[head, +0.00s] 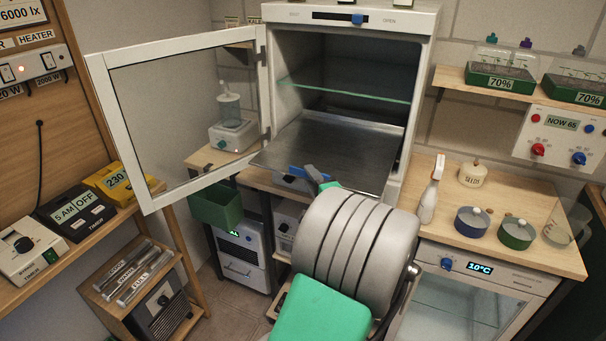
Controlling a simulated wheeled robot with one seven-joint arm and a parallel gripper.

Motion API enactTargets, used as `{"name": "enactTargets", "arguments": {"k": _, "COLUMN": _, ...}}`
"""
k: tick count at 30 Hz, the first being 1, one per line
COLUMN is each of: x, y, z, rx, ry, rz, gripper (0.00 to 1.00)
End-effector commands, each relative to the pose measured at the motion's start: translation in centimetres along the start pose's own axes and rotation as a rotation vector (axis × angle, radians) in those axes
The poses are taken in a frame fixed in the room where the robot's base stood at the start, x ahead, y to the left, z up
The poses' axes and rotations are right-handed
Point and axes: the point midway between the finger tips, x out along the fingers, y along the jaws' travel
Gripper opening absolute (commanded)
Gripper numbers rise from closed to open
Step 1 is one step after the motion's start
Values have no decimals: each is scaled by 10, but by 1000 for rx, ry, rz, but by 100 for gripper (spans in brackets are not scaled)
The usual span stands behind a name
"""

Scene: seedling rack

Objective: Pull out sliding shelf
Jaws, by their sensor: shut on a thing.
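The white cabinet (428,60) stands at the back with its glass door (165,110) swung open to the left. Its metal sliding shelf (325,150) is partly out, with the front edge beyond the cabinet opening. A blue handle (298,171) is on the shelf's front edge. My gripper (318,178) is at this handle and shut on it. My own grey and green arm hides most of the gripper and part of the handle. A fixed glass shelf (345,87) is above, inside the cabinet.
The open door's edge is left of the shelf. On the right counter are a white spray bottle (430,195), a blue pot (471,221) and a green pot (516,233). Floor (222,278) shows at lower left.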

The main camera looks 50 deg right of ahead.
Motion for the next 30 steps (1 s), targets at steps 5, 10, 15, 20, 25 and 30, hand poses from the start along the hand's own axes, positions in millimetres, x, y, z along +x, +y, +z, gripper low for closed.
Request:
{"name": "enactTargets", "arguments": {"k": 5, "x": 1, "y": -13, "z": -1, "rx": -12, "ry": 0, "rz": -22, "gripper": 0}}
{"name": "enactTargets", "arguments": {"k": 10, "x": 1, "y": -13, "z": -1, "rx": -12, "ry": -2, "rz": -23, "gripper": 34}}
{"name": "enactTargets", "arguments": {"k": 15, "x": 1, "y": -10, "z": 0, "rx": -9, "ry": -2, "rz": -18, "gripper": 45}}
{"name": "enactTargets", "arguments": {"k": 20, "x": 1, "y": -7, "z": 1, "rx": -6, "ry": -3, "rz": -14, "gripper": 45}}
{"name": "enactTargets", "arguments": {"k": 25, "x": 1, "y": -5, "z": 1, "rx": -3, "ry": -3, "rz": -10, "gripper": 45}}
{"name": "enactTargets", "arguments": {"k": 30, "x": -4, "y": -4, "z": 0, "rx": -2, "ry": -1, "rz": -9, "gripper": 45}}
